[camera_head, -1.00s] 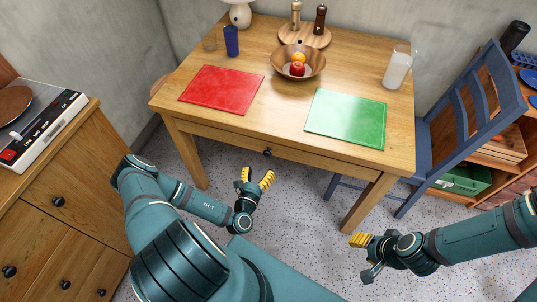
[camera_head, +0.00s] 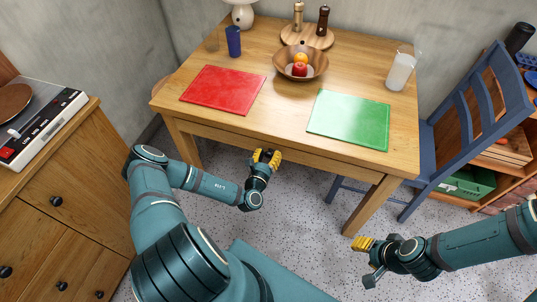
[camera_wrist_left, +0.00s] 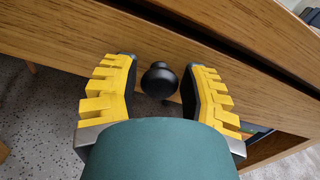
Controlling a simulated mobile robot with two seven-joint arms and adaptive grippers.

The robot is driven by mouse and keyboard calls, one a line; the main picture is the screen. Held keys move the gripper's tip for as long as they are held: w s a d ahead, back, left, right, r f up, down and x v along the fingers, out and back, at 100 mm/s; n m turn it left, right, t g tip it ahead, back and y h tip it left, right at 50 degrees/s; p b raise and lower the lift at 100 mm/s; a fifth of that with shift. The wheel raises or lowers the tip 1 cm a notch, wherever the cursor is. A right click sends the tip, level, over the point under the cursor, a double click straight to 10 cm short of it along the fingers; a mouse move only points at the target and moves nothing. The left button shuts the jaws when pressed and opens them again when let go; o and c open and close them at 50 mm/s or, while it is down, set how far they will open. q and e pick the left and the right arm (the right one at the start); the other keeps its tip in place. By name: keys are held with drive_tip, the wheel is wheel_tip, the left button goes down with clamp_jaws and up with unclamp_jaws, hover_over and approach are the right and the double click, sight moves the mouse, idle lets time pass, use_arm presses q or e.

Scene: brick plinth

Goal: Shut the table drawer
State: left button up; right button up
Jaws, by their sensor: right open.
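The wooden table's drawer front (camera_head: 222,138) lies under the near edge of the tabletop; it also fills the upper part of the left wrist view (camera_wrist_left: 70,35). A dark gap runs between it and the tabletop edge; how far the drawer stands out is hard to tell. Its round black knob (camera_wrist_left: 159,80) sits between the two yellow fingers of my left gripper (camera_head: 267,157), with space on both sides. That gripper is open. In the head view it hides the knob. My right gripper (camera_head: 366,261) is open and empty, low beside the table's right front leg.
The tabletop (camera_head: 285,105) bears a red mat (camera_head: 222,90), a green mat (camera_head: 348,120), a fruit bowl (camera_head: 315,66), a blue cup (camera_head: 233,42) and a glass of milk (camera_head: 400,72). A blue chair (camera_head: 470,105) stands right, a wooden cabinet (camera_head: 85,180) left.

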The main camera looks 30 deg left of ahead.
sight(271, 147)
use_arm(q)
clamp_jaws()
drive_tip(key=shift+p+x, duration=0.4)
drive_tip(key=shift+x, duration=1.35)
drive_tip(key=o, duration=0.6)
unclamp_jaws()
drive_tip(key=shift+c, duration=0.2)
drive_tip(key=shift+s, duration=0.1)
drive_tip(key=v, duration=1.1)
drive_tip(key=shift+s, duration=0.4)
drive_tip(key=shift+d, duration=0.1)
